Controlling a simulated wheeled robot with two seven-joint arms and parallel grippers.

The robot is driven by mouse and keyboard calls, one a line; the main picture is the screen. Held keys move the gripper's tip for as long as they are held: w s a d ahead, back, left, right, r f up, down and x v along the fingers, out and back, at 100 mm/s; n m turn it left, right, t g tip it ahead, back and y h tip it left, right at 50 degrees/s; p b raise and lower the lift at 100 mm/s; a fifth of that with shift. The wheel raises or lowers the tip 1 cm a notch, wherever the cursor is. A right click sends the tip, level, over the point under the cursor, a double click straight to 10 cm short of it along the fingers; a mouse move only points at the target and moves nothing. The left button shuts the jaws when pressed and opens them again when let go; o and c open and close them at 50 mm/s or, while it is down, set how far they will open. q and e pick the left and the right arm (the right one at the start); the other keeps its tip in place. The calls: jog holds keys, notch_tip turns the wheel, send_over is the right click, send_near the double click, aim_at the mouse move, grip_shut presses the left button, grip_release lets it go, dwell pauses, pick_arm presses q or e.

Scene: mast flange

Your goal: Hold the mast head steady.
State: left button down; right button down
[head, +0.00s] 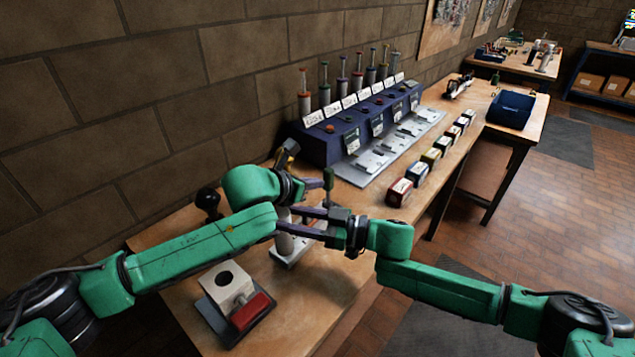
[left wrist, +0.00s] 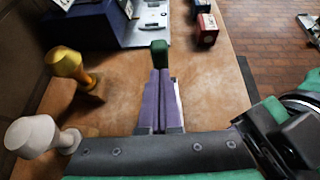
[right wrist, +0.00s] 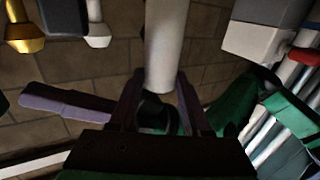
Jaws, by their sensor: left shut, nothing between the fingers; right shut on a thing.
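A pale upright cylinder, which looks like the mast (head: 284,240), stands on a light base plate (head: 291,254) on the workbench. My right gripper (head: 287,222) is shut around it, and its fingers lie on both sides of the cylinder (right wrist: 165,40) in the right wrist view. The mast's top is partly hidden by my arms. My left gripper (head: 320,183) is shut and empty, above and beyond the mast. Its fingers lie together in the left wrist view (left wrist: 160,75). A dark green handle (head: 328,178) shows right at their tips; I cannot tell whether they touch.
A yellow handle (left wrist: 66,65) and a white handle (left wrist: 32,135) stand nearby. A blue rack (head: 315,147), several small boxes (head: 399,192) and a blue bin (head: 511,109) are further back.

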aim_at(325, 174)
pick_arm(q)
jog(key=shift+x, duration=0.8)
jog(key=shift+w+d, duration=0.1)
jog(key=shift+w, duration=0.05)
jog(key=shift+w+d+r, duration=0.25)
jog(key=shift+w+d, duration=0.15)
jog(key=shift+w, duration=0.05)
jog(key=shift+w+d+r, duration=0.2)
jog(key=shift+w+d, duration=0.25)
jog(key=shift+w, duration=0.05)
jog(key=w+d+f, duration=0.2)
jog(key=w+d, duration=0.3)
jog(key=w, duration=0.1)
jog(key=shift+w+d+f, duration=0.2)
jog(key=shift+w+d, duration=0.15)
jog(key=shift+d, duration=0.05)
jog(key=shift+f, duration=0.1)
